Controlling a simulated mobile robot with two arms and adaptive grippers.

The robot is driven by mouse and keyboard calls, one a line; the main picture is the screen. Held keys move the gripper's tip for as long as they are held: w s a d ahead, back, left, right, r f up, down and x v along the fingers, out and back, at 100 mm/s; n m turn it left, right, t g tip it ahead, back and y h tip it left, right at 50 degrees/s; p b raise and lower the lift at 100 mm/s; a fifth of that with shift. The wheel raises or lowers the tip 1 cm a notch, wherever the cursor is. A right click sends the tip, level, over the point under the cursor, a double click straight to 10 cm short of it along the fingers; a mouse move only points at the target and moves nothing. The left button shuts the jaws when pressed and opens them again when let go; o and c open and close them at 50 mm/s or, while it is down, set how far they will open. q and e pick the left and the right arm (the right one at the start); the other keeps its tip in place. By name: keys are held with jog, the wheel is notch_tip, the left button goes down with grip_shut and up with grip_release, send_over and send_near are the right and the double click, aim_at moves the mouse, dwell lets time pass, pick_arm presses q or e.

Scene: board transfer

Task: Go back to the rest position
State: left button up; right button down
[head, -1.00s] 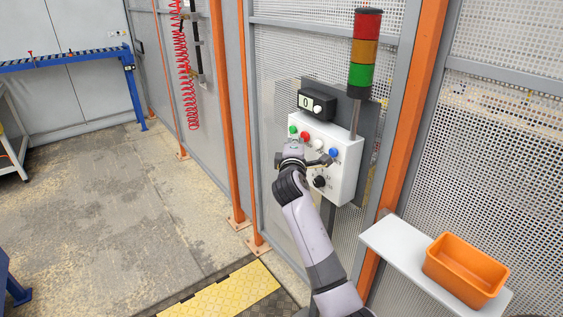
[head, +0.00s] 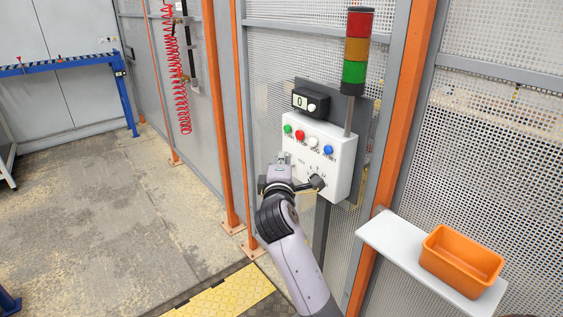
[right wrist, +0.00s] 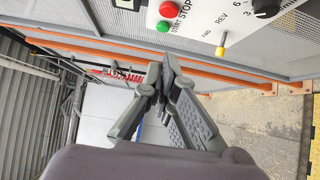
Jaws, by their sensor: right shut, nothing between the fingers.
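My right gripper (head: 283,158) is shut and empty in the head view, in front of the lower left part of the white control box (head: 343,165). In the right wrist view the fingers of my right gripper (right wrist: 168,60) are together with nothing between them, below the box's edge. The box carries a green button (head: 287,129), a red button (head: 300,135), a white button (head: 313,142), a blue button (head: 328,150) and a black knob (head: 318,182). My left gripper is not in view.
A light tower (head: 356,50) and a small display (head: 310,102) reading 0 stand above the box. An orange bin (head: 462,258) sits on a grey shelf (head: 400,245) at the right. Mesh fence and orange posts (head: 388,120) stand behind. The floor (head: 90,220) at the left is open.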

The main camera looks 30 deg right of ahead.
dwell(0.7)
jog(key=s+a+f+g+y, duration=0.1)
jog(key=a+f+g+y, duration=0.2)
jog(key=f, duration=1.4)
jog(key=a+f+y, duration=0.3)
jog(key=a+f, duration=0.2)
jog(key=f, duration=1.2)
jog(key=s+a+f+m+g+y, duration=0.1)
jog(key=s+a+f+g, duration=0.1)
jog(key=s+f, duration=0.65)
jog(key=s+a+f+m+g+y, duration=0.15)
jog(key=s+f, duration=0.45)
jog(key=f, duration=0.6)
jog(key=s+a+f+m+g, duration=0.1)
jog(key=s+f, duration=0.4)
jog(key=s, duration=0.7)
jog(key=s+a+f+m+g+y, duration=0.1)
jog(key=s+f, duration=0.5)
jog(key=s, duration=0.7)
jog(key=s+a+f+m+g+y, duration=0.1)
jog(key=s+f+m+g, duration=0.2)
jog(key=s, duration=0.9)
notch_tip(320, 180, down, 4)
jog(key=shift+s+a+r+m+g, duration=0.3)
jog(key=shift+s+m+g, duration=0.1)
jog(key=shift+g, duration=0.55)
